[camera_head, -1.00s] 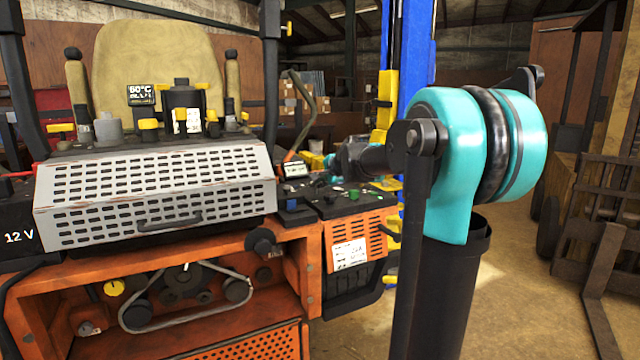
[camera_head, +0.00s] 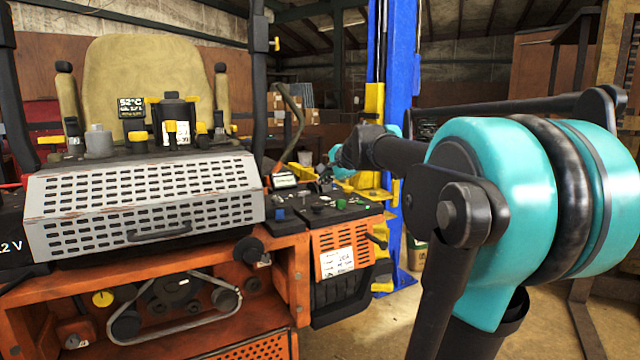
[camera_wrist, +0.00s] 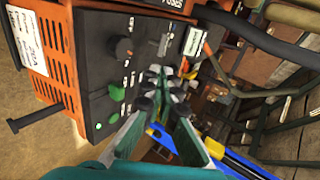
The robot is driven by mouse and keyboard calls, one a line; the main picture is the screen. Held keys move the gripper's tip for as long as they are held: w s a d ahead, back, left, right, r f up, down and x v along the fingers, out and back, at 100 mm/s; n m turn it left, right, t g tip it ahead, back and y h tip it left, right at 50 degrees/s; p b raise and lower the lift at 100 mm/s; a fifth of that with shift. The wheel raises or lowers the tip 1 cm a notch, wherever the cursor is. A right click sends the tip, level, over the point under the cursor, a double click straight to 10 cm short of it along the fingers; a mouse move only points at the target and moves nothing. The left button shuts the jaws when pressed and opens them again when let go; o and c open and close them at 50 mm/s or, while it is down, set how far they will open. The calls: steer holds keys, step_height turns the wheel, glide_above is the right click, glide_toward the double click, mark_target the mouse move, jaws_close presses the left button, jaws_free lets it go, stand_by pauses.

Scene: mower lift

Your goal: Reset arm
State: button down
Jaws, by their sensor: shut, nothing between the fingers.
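My arm, teal and black, fills the right side of the head view and reaches back toward the control panel (camera_head: 320,208) at the mower's right side. My gripper (camera_wrist: 160,85) shows in the wrist view with its fingertips together and nothing between them. In that view it is in front of the dark control panel (camera_wrist: 95,60), which carries a black knob, green buttons and a small white label display. I cannot tell the exact gap between fingertips and panel.
The orange mower (camera_head: 285,270) with a perforated grey cover (camera_head: 150,195) and tan seat (camera_head: 150,70) stands at the left. A blue lift post (camera_head: 400,60) rises behind the panel. A dark forklift-like frame is at the far right. Brown floor (camera_head: 375,325) shows between.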

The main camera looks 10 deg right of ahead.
steer(key=shift+s, duration=0.1)
steer(key=s+a+f+n+g, duration=0.15)
steer(key=s+f+n, duration=0.35)
steer(key=f, duration=0.5)
steer(key=s+f+n+g, duration=0.2)
steer(key=s+f, duration=0.5)
steer(key=f, duration=0.3)
steer(key=s+d+f+n+g+h, duration=0.2)
steer(key=s+f+n, duration=0.5)
steer(key=s+f, duration=1.1)
steer(key=shift+s+d+f+g+h, duration=0.2)
steer(key=shift+s+g+h, duration=0.25)
steer(key=shift+s+h, duration=0.4)
steer(key=c, duration=2.3)
jaws_free()
